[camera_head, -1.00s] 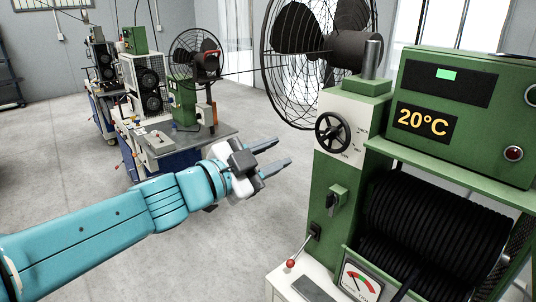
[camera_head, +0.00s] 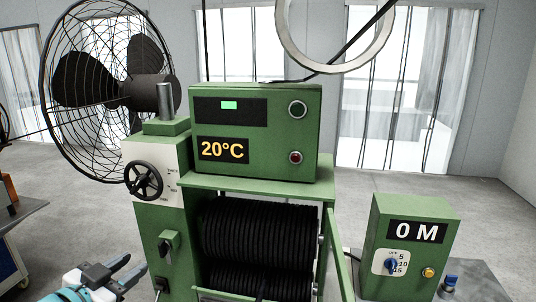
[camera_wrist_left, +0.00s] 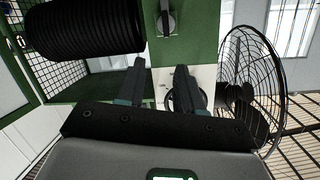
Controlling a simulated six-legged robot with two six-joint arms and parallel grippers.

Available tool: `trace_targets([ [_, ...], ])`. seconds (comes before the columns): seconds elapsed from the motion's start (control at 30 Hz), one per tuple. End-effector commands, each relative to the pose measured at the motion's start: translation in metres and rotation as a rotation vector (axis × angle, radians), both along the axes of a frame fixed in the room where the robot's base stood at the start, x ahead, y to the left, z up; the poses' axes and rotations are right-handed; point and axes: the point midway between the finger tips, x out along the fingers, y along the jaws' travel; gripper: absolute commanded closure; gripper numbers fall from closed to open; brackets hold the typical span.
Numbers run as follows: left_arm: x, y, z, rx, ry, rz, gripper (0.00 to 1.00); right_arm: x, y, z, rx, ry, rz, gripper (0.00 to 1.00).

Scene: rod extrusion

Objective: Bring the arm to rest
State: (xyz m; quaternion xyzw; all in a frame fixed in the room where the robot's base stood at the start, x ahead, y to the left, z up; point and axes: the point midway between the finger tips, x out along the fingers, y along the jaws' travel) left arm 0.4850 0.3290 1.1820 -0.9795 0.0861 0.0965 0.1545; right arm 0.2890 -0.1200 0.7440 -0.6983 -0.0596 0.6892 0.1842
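My left gripper (camera_head: 124,272) is at the lower left of the head view, in front of the green machine (camera_head: 150,222). Its two fingers are apart with nothing between them. The left wrist view also shows the open fingers (camera_wrist_left: 160,85), pointing toward the machine's green and white front. Only the hand and a bit of the teal wrist show in the head view; the rest of the left arm is out of the picture. My right gripper is in neither view.
The green machine carries a handwheel (camera_head: 143,181), a 20°C control box (camera_head: 255,130) and a black spool (camera_head: 258,232). A caged fan (camera_head: 100,90) stands behind it. A green box reading 0 M (camera_head: 412,245) is at the right. Grey floor is open behind.

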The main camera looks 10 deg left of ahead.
Motion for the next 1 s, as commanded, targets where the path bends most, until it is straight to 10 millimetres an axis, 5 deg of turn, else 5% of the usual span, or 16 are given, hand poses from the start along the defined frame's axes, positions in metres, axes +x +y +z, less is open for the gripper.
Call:
trace_targets([
  [0.03, 0.012, -0.016, -0.046, -0.088, 0.097, -0.007, 0.64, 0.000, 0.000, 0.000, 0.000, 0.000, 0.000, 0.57],
  [0.23, 0.010, -0.078, -0.202, -0.351, 0.473, 0.038, 0.64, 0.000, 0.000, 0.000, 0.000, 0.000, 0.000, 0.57],
  [0.37, -0.027, -0.125, -0.294, -0.459, 0.746, 0.089, 0.64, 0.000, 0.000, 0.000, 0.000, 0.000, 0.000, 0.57],
  [0.5, -0.092, -0.169, -0.373, -0.518, 1.039, 0.159, 0.64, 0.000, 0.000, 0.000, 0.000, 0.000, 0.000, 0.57],
  [0.6, -0.138, -0.190, -0.408, -0.527, 1.208, 0.209, 0.64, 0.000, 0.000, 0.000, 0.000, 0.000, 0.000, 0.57],
  [0.73, -0.180, -0.205, -0.431, -0.521, 1.348, 0.256, 0.64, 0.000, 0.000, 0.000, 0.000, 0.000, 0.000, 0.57],
  [1.0, -0.197, -0.209, -0.438, -0.516, 1.398, 0.278, 0.64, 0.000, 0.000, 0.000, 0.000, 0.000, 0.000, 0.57],
])
